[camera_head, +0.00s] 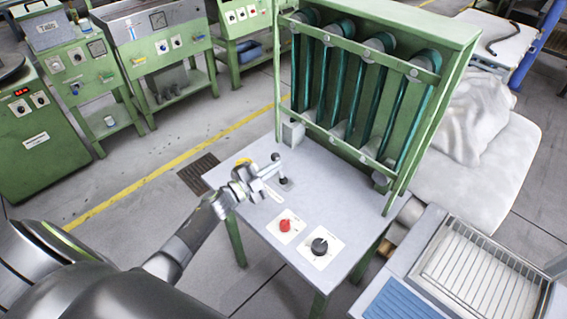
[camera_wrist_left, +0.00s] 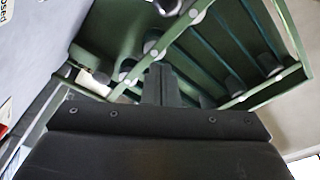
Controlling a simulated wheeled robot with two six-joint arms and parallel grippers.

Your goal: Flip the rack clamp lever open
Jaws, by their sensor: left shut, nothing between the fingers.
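The rack clamp lever (camera_head: 284,178) is a small dark lever with a ball-like end, standing on the pale tabletop in front of the green rack (camera_head: 458,62). My left gripper (camera_head: 273,171) is shut and empty, its tips right beside the lever. I cannot tell whether they touch it. In the left wrist view the closed fingers (camera_wrist_left: 160,84) point toward the green rack, and a rounded grey part at the top edge may be the lever's knob. My right gripper is not in view.
The table (camera_head: 245,197) also carries a red knob (camera_head: 285,226) and a black knob (camera_head: 319,246) on white plates, near its front. Dark green tubes (camera_head: 352,92) stand in the rack. A grated metal unit (camera_head: 480,275) is at the lower right.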

